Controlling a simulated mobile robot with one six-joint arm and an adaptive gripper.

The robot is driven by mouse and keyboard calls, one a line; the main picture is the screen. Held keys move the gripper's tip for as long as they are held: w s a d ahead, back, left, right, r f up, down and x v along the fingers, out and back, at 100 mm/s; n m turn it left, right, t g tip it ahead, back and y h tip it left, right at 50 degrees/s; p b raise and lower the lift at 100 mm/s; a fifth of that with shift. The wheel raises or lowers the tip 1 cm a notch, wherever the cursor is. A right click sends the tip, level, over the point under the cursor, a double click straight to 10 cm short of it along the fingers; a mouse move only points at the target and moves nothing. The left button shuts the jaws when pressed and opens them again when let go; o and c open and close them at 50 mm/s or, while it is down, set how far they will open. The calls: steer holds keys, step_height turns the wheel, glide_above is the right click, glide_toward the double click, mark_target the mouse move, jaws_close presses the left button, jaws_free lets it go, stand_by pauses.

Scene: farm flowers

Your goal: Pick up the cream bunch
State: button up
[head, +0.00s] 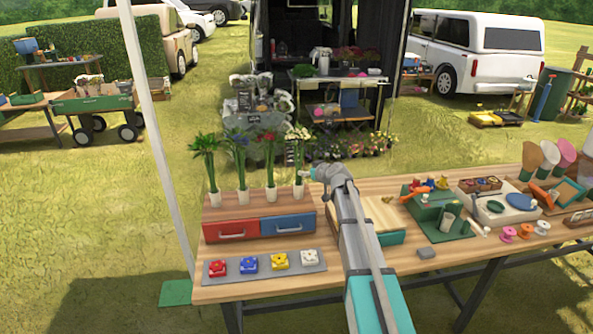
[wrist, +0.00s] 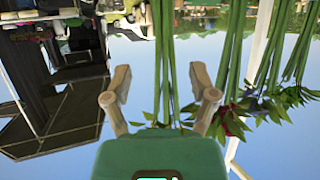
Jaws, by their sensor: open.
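The cream bunch (head: 298,134) stands upright at the right end of a row of bunches, its green stems in a small white holder on the wooden stand. Its stems (wrist: 165,60) show in the upside-down wrist view, between and beyond my two fingers; its flower heads are hidden there behind my gripper's body. My gripper (head: 308,175) is just right of the stems in the head view. In the wrist view my gripper (wrist: 160,88) is open, with a finger on each side of the stems. I cannot tell how far the stems are from the fingers.
A red bunch (head: 269,145) stands close on the left, with a blue bunch (head: 238,145) and a green-leaved bunch (head: 207,150) beyond. Below are red (head: 230,231) and blue (head: 288,223) drawers. A grey strip (head: 265,265) bears coloured flower blocks. A wooden board (head: 380,213) lies right.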

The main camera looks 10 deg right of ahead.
mark_target(300, 169)
steer(key=shift+w+a+f, duration=0.2)
steer(key=shift+w, duration=0.3)
steer(key=shift+w, duration=0.1)
steer(key=shift+a+b+x, duration=0.1)
steer(key=shift+b+x, duration=0.4)
steer(key=shift+x, duration=0.75)
steer(key=shift+a+b+x, duration=0.15)
steer(key=shift+b+x, duration=0.3)
steer(key=shift+x, duration=0.8)
jaws_close()
